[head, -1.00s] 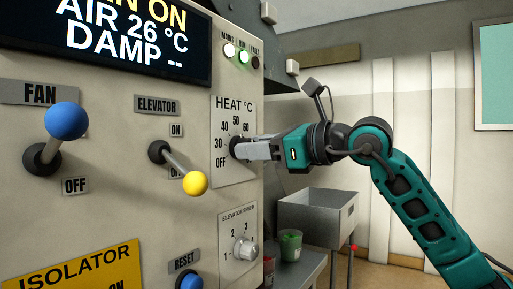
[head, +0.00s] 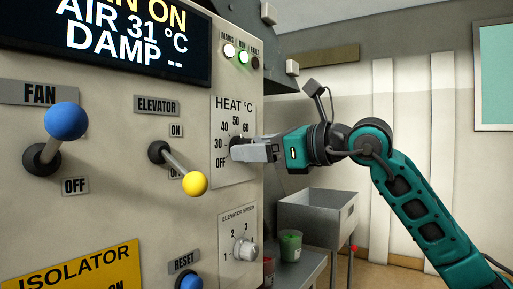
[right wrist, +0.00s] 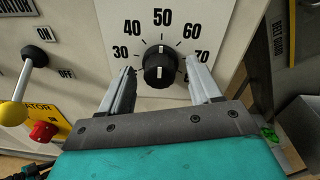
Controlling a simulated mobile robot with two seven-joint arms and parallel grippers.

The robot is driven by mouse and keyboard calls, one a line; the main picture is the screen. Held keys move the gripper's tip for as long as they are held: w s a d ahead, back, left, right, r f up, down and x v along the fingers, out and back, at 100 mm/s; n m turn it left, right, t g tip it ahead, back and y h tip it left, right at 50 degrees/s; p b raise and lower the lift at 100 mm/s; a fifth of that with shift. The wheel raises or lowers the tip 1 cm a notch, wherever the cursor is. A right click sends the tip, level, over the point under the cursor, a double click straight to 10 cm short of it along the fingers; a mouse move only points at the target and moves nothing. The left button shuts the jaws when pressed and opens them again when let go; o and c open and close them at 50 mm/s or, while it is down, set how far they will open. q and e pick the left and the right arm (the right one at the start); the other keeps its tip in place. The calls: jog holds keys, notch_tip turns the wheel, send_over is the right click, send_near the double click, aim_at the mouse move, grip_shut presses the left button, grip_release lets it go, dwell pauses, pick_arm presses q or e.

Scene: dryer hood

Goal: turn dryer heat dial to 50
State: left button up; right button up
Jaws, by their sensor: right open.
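The heat dial (right wrist: 160,68) is a black round knob on a white scale plate (right wrist: 208,20). In the right wrist view its white pointer mark faces up, toward 50. My right gripper (right wrist: 159,75) is open, with one finger on each side of the knob and a visible gap to it on both sides. In the head view the right gripper (head: 243,149) reaches the dial from the right and hides most of the knob. The display (head: 130,36) reads AIR 31 °C. My left gripper is not in view.
The yellow-tipped elevator lever (head: 194,183) sticks out left of the dial. The elevator speed knob (head: 245,249) is below. The blue-tipped fan lever (head: 66,121) is farther left. A grey metal bin (head: 318,217) stands right of the panel, with open room above it.

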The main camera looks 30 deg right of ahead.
jog(key=f+b+v, duration=0.1)
jog(key=b+v, duration=0.4)
jog(key=v, duration=0.8)
jog(key=shift+r, duration=0.5)
